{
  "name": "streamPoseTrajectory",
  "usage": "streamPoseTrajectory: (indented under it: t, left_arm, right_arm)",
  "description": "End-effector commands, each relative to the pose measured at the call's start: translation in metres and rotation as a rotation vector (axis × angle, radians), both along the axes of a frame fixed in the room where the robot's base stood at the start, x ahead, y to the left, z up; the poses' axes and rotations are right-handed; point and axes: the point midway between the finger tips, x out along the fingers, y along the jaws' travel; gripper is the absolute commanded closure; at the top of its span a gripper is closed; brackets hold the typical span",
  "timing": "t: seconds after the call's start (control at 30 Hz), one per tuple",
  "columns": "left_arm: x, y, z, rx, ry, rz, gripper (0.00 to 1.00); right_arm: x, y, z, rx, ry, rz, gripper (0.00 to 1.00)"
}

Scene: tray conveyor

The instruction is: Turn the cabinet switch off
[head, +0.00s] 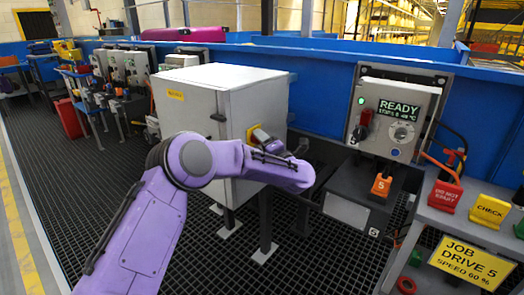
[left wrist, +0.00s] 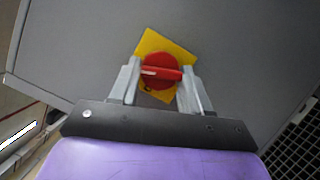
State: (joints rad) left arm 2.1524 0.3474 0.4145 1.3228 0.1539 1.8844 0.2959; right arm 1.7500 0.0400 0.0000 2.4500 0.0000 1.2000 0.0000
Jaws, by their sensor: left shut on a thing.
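The grey cabinet (head: 190,95) stands on legs in the middle of the head view. Its switch is a red rotary knob (left wrist: 160,72) on a yellow plate (left wrist: 153,42), seen in the left wrist view. In the head view the yellow plate (head: 254,131) shows on the cabinet's right side, and my arm partly covers it. My left gripper (left wrist: 161,83) is at the switch, with one finger on each side of the red knob, shut on it. The knob's handle bar lies nearly level in the left wrist view. My right gripper is not in view.
A control panel (head: 397,118) reading READY with a green light is mounted right of the cabinet. A grey shelf (head: 445,222) at the right holds red and yellow labelled blocks. Blue walls (head: 325,85) run behind. Dark grating (head: 60,190) covers the floor.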

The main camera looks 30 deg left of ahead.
Motion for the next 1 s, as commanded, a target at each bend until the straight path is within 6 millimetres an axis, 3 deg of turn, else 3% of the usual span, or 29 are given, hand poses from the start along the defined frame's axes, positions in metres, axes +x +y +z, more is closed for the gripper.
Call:
streamPoseTrajectory:
  t: [0.03, 0.6, 1.0]
  left_arm:
    - [0.0, 0.0, -0.01, -0.003, -0.042, 0.0, 0.83]
    - [0.003, -0.001, -0.014, -0.045, -0.583, 0.0, 0.83]
    - [0.006, -0.001, -0.012, -0.074, -0.944, 0.0, 0.83]
  right_arm:
    - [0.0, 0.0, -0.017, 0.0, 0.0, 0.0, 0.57]
    - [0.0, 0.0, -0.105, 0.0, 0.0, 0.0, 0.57]
    - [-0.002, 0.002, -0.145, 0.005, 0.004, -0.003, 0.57]
